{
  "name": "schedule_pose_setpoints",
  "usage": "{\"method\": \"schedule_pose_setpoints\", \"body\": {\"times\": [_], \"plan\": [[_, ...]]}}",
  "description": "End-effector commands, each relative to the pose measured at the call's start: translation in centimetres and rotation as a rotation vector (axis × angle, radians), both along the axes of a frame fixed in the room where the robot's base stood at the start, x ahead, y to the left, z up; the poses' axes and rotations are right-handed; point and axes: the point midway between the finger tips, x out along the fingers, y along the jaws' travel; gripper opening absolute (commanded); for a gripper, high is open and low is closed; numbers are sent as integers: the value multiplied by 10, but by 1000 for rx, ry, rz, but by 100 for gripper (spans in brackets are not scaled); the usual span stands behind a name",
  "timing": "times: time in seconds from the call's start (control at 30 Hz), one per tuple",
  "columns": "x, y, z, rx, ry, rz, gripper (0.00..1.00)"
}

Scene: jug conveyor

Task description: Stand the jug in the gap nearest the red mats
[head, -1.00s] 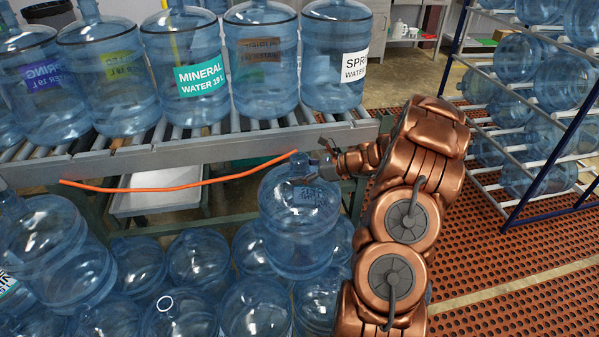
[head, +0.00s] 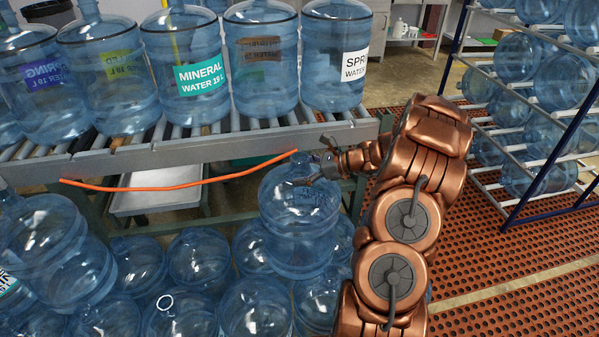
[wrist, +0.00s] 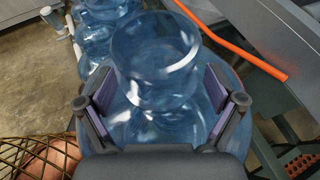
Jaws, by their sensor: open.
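A clear blue jug (head: 298,228) stands upright below the conveyor's front edge, rising above several other jugs; what is under it is hidden. My gripper (head: 318,170) is at its top. In the wrist view the open fingers (wrist: 160,95) lie on either side of the jug's narrow upper part (wrist: 155,62), with its wider body below. I cannot tell whether either finger touches it. The red perforated mats (head: 500,265) cover the floor to the right of my arm. Any gap around the jug's base is hidden by jugs and my arm.
The roller conveyor (head: 200,150) carries a row of jugs (head: 335,65); its right end is bare. An orange bar (head: 185,187) runs along its front. More jugs (head: 195,258) crowd the lower left. A blue-framed rack (head: 545,165) of lying jugs stands at right.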

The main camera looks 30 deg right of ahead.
Motion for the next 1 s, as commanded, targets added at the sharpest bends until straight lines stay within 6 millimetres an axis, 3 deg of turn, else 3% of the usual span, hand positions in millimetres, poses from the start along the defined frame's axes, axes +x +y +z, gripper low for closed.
{"method": "schedule_pose_setpoints", "body": {"times": [0.5,0.7,1.0], "plan": [[-60,-62,35,-5,-4,-4,93],[-73,-73,42,-1,-2,-2,93],[-76,-75,44,0,0,-1,93]]}}
